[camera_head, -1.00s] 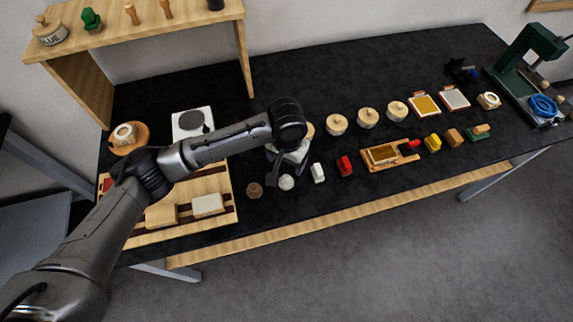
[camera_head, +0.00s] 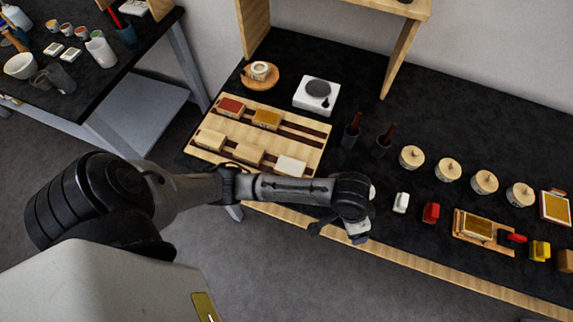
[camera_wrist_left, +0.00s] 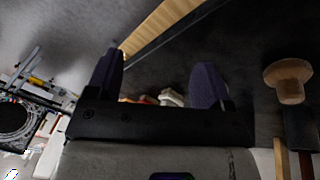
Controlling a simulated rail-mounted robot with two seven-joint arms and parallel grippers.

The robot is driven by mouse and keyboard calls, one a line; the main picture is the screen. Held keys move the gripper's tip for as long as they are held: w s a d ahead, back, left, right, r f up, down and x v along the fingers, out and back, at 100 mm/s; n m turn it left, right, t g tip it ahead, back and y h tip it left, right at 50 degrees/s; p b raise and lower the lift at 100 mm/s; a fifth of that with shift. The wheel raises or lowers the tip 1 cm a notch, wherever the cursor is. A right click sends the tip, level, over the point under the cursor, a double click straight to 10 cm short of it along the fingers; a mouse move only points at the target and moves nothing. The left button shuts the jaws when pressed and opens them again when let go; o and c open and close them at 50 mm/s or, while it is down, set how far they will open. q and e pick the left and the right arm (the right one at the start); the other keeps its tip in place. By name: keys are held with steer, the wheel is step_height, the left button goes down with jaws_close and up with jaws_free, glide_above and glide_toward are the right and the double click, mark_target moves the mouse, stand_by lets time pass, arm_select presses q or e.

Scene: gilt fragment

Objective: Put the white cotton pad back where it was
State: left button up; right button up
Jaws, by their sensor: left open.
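My left gripper (camera_head: 359,238) is over the table's front edge, its arm coming in from the left. In the left wrist view, its two dark purple fingers (camera_wrist_left: 158,85) stand apart with nothing between them. A small white rounded thing (camera_head: 372,191) shows just behind my wrist in the head view and may be the white cotton pad. It is mostly hidden, so I cannot tell for sure. My right gripper is in neither view.
A wooden rack (camera_head: 215,155) with several blocks lies left. A brown knobbed thing (camera_wrist_left: 288,80) is close on the right in the wrist view.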

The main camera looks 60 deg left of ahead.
arm_select(q)
steer(key=s+a+f+n+t+y, duration=0.1)
steer(key=s+a+f, duration=0.1)
steer(key=s+a, duration=0.4)
steer(key=s+a+f+n+t+y, duration=0.1)
steer(key=s+a, duration=0.5)
steer(key=s, duration=0.7)
steer(key=shift+a+f+y, duration=0.35)
steer(key=shift+f+y, duration=0.05)
steer(key=shift+y, duration=0.1)
steer(key=shift+w, duration=0.1)
stand_by(0.9)
